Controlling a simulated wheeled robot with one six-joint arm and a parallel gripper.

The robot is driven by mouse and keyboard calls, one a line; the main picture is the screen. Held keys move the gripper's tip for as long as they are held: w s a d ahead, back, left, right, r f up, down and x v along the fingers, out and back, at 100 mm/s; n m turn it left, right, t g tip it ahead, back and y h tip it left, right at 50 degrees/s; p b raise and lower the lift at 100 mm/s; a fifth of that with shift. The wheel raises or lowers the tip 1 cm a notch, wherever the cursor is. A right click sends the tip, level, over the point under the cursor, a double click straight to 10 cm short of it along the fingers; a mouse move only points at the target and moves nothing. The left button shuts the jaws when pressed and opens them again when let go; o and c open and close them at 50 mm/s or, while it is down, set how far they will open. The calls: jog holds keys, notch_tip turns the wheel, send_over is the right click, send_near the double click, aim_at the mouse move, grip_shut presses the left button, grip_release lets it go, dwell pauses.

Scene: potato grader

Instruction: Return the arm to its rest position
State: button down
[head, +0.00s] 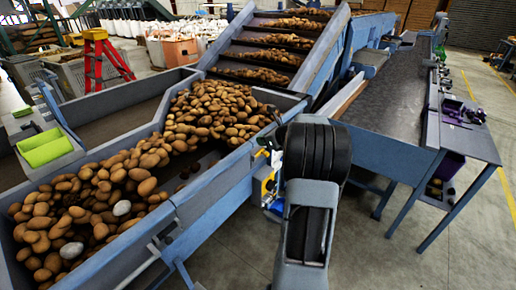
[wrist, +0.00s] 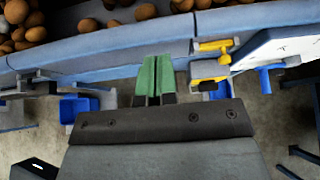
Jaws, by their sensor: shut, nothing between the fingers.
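My gripper (wrist: 154,80) shows in the wrist view with its two green fingers together and nothing between them. It points toward the blue-grey side wall of the potato hopper (wrist: 130,45), with floor visible around it. In the head view my arm stands upright in the middle foreground, and the gripper itself cannot be made out there.
The potato hopper (head: 205,182) is left of my arm, full of potatoes (head: 120,180) with a few pale lumps. An inclined conveyor (head: 330,50) rises behind. A dark belt table (head: 395,95) stands right. Floor is clear at right.

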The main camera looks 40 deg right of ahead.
jog(key=shift+s+d+r, duration=0.15)
jog(key=shift+s+r, duration=0.25)
jog(key=shift+r, duration=0.3)
jog(key=shift+s+d+r, duration=0.15)
jog(key=shift+s+r, duration=0.25)
jog(key=shift+r, duration=0.25)
jog(key=s+a+f+n+g, duration=0.6)
jog(key=s+a+n, duration=0.35)
jog(key=n, duration=0.55)
jog(key=s+a+r+n+h, duration=0.1)
jog(key=s+a+r+n, duration=0.1)
jog(key=s+a+n, duration=0.3)
jog(key=s+a+r+n+h, duration=0.2)
jog(key=s+a+n, duration=0.4)
jog(key=a+n, duration=0.6)
jog(key=a+r, duration=0.1)
jog(key=a, duration=0.1)
jog(key=shift+a+n+g, duration=0.3)
jog(key=shift+a, duration=0.1)
